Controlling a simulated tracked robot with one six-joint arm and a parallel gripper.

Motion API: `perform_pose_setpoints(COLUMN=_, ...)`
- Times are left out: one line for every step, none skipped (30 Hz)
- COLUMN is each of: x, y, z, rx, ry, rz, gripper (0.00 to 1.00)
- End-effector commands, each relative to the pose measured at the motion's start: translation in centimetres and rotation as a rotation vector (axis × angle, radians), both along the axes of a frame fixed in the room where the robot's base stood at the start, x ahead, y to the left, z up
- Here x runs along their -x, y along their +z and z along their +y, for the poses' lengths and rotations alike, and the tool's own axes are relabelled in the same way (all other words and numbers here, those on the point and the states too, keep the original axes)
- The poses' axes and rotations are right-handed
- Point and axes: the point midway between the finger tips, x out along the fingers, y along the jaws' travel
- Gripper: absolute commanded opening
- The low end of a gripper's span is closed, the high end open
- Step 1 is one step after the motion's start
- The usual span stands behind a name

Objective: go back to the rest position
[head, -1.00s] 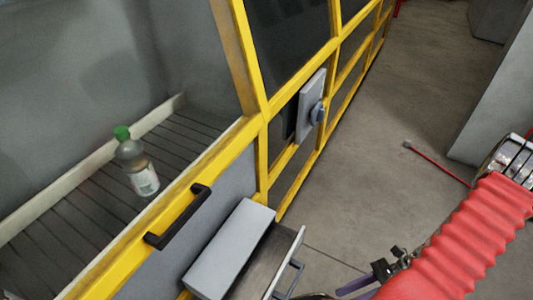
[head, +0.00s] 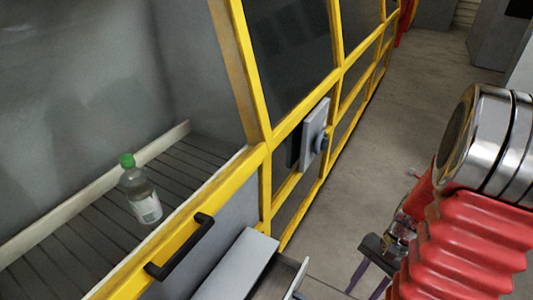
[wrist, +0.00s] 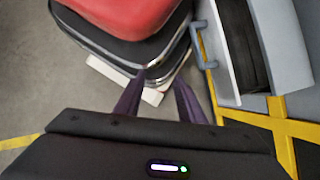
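My gripper (head: 362,268) hangs at the lower right of the head view, in front of the yellow-framed machine and partly hidden by my red bellows arm. In the wrist view its two purple fingers (wrist: 161,82) stand apart with nothing between them. The gripper is open and empty, clear of the machine.
An open grey drawer (head: 236,268) juts from the machine; it also shows in the wrist view (wrist: 220,42). A green-capped bottle (head: 140,192) stands upright on the slatted bed (head: 75,240). A black handle (head: 180,248) is on the front. Open floor (head: 385,135) lies right.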

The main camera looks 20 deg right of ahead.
Motion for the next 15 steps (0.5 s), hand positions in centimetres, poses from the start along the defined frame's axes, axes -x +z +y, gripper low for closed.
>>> perform_pose_setpoints(x=-0.5, y=0.8, z=0.2, rx=0.026, ry=0.043, rz=-0.027, gripper=0.36)
perform_pose_setpoints(x=-0.7, y=1.2, z=0.2, rx=0.040, ry=0.068, rz=-0.041, gripper=0.36)
perform_pose_setpoints(x=-1.0, y=1.7, z=0.3, rx=0.058, ry=0.102, rz=-0.061, gripper=0.36)
perform_pose_setpoints(x=-1.3, y=2.2, z=0.4, rx=0.072, ry=0.125, rz=-0.075, gripper=0.36)
perform_pose_setpoints(x=-1.5, y=2.6, z=0.6, rx=0.084, ry=0.151, rz=-0.090, gripper=0.36)
perform_pose_setpoints(x=-1.8, y=3.1, z=0.7, rx=0.101, ry=0.181, rz=-0.108, gripper=0.36)
perform_pose_setpoints(x=-2.0, y=3.6, z=0.9, rx=0.114, ry=0.206, rz=-0.123, gripper=0.36)
perform_pose_setpoints(x=-2.3, y=4.0, z=1.0, rx=0.128, ry=0.232, rz=-0.137, gripper=0.36)
perform_pose_setpoints(x=-2.6, y=4.5, z=1.2, rx=0.145, ry=0.262, rz=-0.156, gripper=0.36)
perform_pose_setpoints(x=-2.8, y=5.0, z=1.3, rx=0.158, ry=0.285, rz=-0.171, gripper=0.36)
perform_pose_setpoints(x=-3.0, y=5.4, z=1.5, rx=0.171, ry=0.308, rz=-0.185, gripper=0.36)
perform_pose_setpoints(x=-3.3, y=5.9, z=1.8, rx=0.187, ry=0.339, rz=-0.203, gripper=0.36)
perform_pose_setpoints(x=-3.5, y=6.3, z=1.9, rx=0.200, ry=0.361, rz=-0.216, gripper=0.36)
perform_pose_setpoints(x=-3.7, y=6.8, z=2.1, rx=0.213, ry=0.383, rz=-0.231, gripper=0.36)
perform_pose_setpoints(x=-3.9, y=7.4, z=2.4, rx=0.229, ry=0.413, rz=-0.250, gripper=0.36)
